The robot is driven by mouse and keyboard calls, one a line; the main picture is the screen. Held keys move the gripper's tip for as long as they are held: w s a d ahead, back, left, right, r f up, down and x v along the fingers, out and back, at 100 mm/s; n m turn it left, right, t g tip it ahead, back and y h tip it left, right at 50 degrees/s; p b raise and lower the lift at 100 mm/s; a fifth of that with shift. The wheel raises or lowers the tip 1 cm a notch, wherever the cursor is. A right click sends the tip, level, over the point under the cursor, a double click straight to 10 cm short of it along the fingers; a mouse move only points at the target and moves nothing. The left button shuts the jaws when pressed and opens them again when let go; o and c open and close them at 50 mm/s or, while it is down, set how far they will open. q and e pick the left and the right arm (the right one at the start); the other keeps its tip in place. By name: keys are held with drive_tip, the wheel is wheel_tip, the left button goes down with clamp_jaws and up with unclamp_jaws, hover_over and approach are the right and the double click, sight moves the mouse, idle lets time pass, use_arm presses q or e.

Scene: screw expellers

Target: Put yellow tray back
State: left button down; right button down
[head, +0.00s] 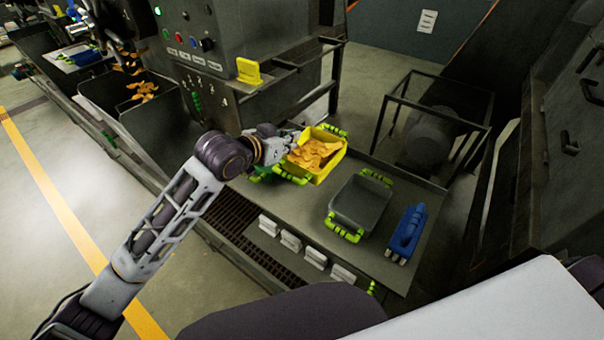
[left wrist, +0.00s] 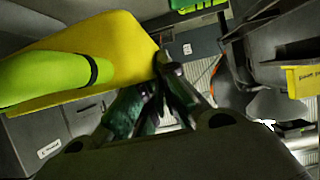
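The yellow tray (head: 326,166) holds orange-brown chips (head: 314,152) and has green handles on two sides. It is in the middle of the head view, over the left part of the grey worktop. My left gripper (head: 279,142) is at its far left edge. In the left wrist view the tray (left wrist: 100,50) fills the upper left, with one green handle close to the camera. The fingers of my left gripper (left wrist: 163,75) come together at the tray's edge and appear shut on it. Whether the tray's underside touches anything is hidden. My right gripper does not show.
A dark grey tray (head: 361,203) with green handles stands right of the yellow one, beside a blue tool (head: 406,234). Several white blocks (head: 290,241) line the worktop's front. The control panel machine (head: 220,50) with a yellow part (head: 248,71) rises behind. A black frame (head: 433,120) stands at back right.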

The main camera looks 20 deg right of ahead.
sight(287, 157)
use_arm(q)
drive_tip(key=shift+f, duration=2.7)
drive_tip(key=shift+f, duration=1.9)
drive_tip(key=c, duration=2.2)
unclamp_jaws()
drive_tip(key=shift+f, duration=0.15)
drive_tip(key=shift+o, duration=1.4)
drive_tip(key=shift+s+a+r, duration=0.1)
drive_tip(key=shift+r, duration=0.1)
